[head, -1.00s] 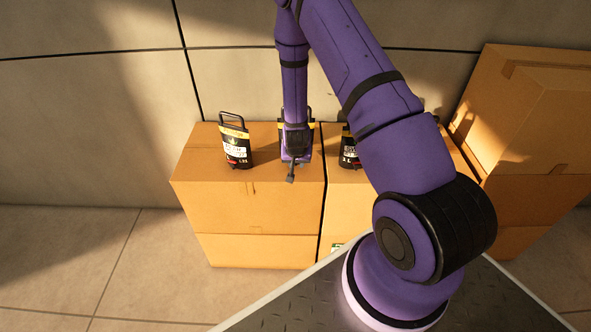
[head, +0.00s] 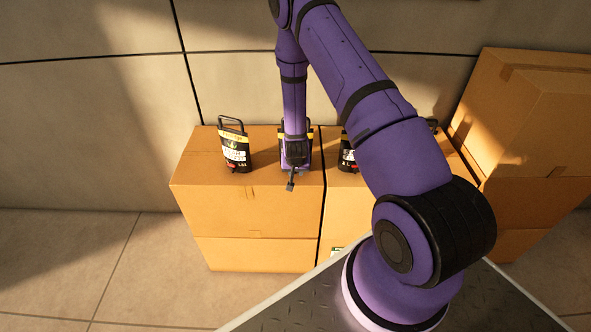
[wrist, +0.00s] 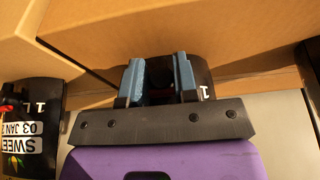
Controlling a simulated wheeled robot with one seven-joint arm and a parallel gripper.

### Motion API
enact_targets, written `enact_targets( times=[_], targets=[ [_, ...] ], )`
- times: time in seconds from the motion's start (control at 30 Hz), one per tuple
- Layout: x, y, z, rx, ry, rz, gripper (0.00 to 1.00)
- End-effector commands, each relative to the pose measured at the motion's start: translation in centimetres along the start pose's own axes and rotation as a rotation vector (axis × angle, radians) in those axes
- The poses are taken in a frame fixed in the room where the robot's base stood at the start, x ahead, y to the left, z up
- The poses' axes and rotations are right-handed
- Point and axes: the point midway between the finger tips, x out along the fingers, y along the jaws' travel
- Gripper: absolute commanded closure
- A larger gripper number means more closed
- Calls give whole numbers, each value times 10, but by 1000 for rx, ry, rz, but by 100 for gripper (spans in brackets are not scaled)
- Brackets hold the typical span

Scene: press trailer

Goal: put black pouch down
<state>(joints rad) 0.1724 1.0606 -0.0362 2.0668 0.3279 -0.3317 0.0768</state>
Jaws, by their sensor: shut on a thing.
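My gripper (head: 294,158) is low over the left carton (head: 245,205), pointing down. It is shut on a black pouch (head: 311,133) with a yellow band, mostly hidden behind my wrist in the head view. In the wrist view my gripper's blue fingers (wrist: 159,78) stand on either side of the black pouch (wrist: 203,74). The pouch is at the carton's top level, but I cannot tell whether its base touches the cardboard.
Another black pouch (head: 235,150) stands upright on the left carton, to the left. A third pouch (head: 347,158) stands on the neighbouring carton (head: 345,200), partly behind my arm. Taller stacked cartons (head: 540,130) are at the right. A wall (head: 90,120) is behind.

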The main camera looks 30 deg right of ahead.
Motion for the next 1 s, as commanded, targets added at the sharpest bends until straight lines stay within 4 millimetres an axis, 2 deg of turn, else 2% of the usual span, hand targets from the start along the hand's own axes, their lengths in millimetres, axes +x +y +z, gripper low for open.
enact_targets(
  times=[0.03,0.1,0.13,0.4,0.53,0.67,1.0],
  targets=[
    [1,0,0,0,0,0,68],
    [0,0,0,0,0,0,52],
    [0,0,0,0,0,0,47],
    [0,0,0,0,0,0,47],
    [-7,0,-2,0,2,-1,47],
    [-23,0,-2,0,3,-1,47],
    [-82,-1,-2,-1,3,-1,47]
  ],
)
